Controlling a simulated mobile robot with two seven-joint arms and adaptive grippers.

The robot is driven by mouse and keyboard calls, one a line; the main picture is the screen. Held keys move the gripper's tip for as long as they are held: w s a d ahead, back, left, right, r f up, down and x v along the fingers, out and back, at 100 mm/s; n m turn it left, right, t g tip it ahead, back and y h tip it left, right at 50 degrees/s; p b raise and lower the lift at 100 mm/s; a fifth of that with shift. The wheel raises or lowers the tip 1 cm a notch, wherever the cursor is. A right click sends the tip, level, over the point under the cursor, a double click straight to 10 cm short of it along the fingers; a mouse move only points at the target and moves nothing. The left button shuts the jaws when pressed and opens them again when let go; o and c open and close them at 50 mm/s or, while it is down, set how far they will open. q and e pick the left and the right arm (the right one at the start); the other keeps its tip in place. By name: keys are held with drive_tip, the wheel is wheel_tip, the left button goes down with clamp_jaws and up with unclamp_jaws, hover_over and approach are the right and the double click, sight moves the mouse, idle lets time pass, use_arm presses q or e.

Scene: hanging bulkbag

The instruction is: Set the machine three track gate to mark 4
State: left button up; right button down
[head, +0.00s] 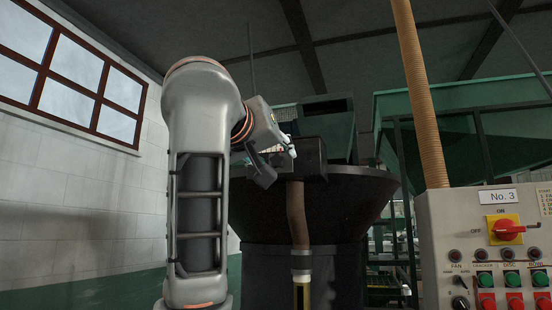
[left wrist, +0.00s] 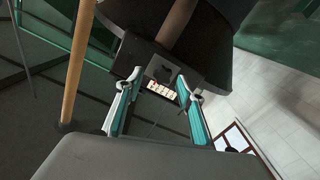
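The track gate is a dark box (head: 311,158) on the rim of a large black hopper, with a brown pipe running down below it. In the left wrist view the gate's dark body (left wrist: 163,68) lies just beyond the fingertips. A pale scale plate with small reddish marks (left wrist: 161,90) shows between the fingers; its numbers are too small to read, so the present mark cannot be told. My left gripper (head: 288,147) is at the gate's left side. In the wrist view its teal fingers (left wrist: 160,80) stand apart with nothing clearly gripped. My right gripper is not in view.
The black hopper (head: 345,200) fills the middle. Green machinery (head: 470,110) stands behind. A white wall with windows is at left.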

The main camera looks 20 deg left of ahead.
use_arm(q)
drive_tip(key=s, duration=0.5)
drive_tip(key=shift+s+a, duration=0.1)
drive_tip(key=shift+s, duration=0.15)
